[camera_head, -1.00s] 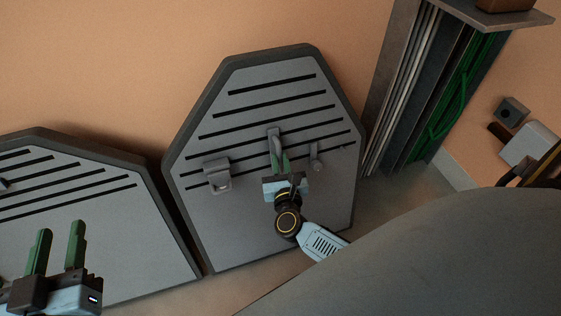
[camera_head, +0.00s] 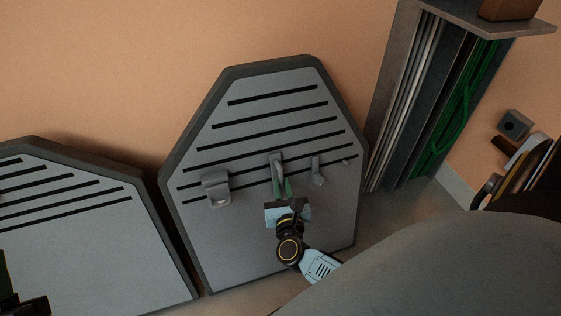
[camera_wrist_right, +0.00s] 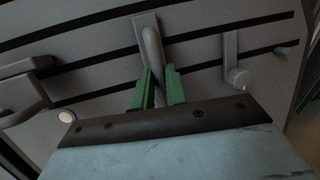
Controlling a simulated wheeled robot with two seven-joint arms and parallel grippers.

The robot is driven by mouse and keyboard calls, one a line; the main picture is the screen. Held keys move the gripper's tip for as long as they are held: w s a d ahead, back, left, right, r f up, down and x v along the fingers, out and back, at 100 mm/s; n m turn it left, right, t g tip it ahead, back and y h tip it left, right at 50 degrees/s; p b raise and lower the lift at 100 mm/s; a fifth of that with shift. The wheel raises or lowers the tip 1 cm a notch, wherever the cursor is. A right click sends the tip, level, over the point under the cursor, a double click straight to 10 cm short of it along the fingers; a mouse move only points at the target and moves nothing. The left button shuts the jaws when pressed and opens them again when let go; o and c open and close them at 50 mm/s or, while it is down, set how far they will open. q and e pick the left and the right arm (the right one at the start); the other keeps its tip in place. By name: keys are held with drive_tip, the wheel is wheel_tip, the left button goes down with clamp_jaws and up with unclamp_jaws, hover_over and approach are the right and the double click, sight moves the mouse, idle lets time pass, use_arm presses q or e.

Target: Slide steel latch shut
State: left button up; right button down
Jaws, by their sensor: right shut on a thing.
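A grey panel (camera_head: 325,225) with dark slots leans at the wall and carries three metal fittings. The middle one, a narrow grey bar (camera_head: 277,163), looks like the steel latch. My right gripper (camera_head: 282,186) is shut on it. In the right wrist view the green fingers (camera_wrist_right: 160,86) stand either side of the latch's bent rod (camera_wrist_right: 152,48); the fingers hide its lower end. My left gripper (camera_head: 8,285) is mostly cut off at the left edge, so its jaws cannot be judged.
A hooked bracket (camera_head: 216,189) is left of the latch and a small plate with a knob (camera_head: 318,172) is right of it. A second slotted panel (camera_head: 90,245) stands to the left. An upright metal channel with green cables (camera_head: 465,105) rises at right.

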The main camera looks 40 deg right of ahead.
drive_tip(key=shift+s+a+f, duration=0.1)
drive_tip(key=shift+s+f, duration=0.05)
drive_tip(key=shift+f, duration=0.2)
drive_tip(key=c, duration=1.8)
unclamp_jaws()
drive_tip(key=o, duration=0.4)
drive_tip(key=shift+r, duration=0.1)
